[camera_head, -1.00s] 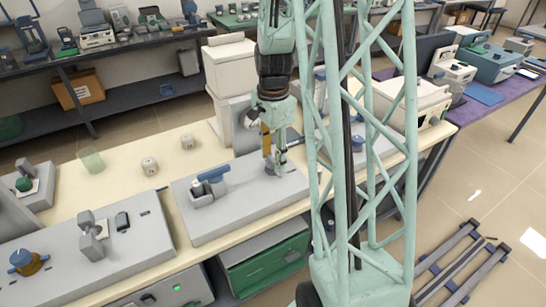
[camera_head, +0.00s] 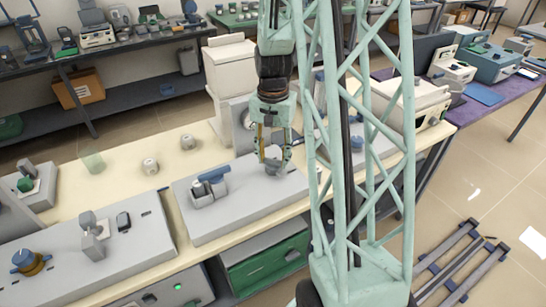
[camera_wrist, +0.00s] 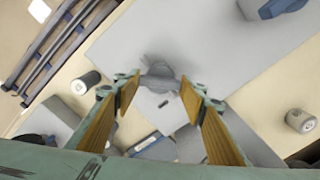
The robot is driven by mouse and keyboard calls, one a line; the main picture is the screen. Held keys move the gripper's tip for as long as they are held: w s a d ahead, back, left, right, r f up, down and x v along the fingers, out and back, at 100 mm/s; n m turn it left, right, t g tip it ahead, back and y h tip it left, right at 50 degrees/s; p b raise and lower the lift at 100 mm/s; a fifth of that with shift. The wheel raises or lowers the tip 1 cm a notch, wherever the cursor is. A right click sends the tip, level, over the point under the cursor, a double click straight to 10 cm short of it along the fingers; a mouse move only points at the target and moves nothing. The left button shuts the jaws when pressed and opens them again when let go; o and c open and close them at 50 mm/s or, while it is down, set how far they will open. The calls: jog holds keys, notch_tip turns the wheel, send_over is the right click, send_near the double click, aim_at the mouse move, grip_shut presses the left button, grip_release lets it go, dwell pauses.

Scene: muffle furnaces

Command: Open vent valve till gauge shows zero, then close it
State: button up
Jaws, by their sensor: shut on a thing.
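My gripper (camera_head: 274,162) points down at the right part of a grey flat plate (camera_head: 225,222) on the bench. Its fingers are around a small grey valve knob (camera_wrist: 160,77), one on each side, and are shut on it. A blue-handled valve (camera_head: 211,183) sits on the left part of the same plate and shows at the top of the wrist view (camera_wrist: 278,8).
Two small grey-white cylinders (camera_head: 150,166) (camera_head: 188,142) and a clear beaker (camera_head: 92,160) stand on the bench left of the gauge. A white box-like furnace (camera_head: 230,65) is behind.

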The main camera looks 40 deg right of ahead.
aim_at(273, 160)
jog(key=n, duration=0.4)
jog(key=shift+n, duration=0.4)
jog(key=shift+n+p, duration=0.3)
jog(key=shift+n, duration=2)
jog(key=o, duration=0.9)
jog(key=shift+c, duration=0.2)
jog(key=shift+r, duration=0.15)
notch_tip(273, 160, up, 12)
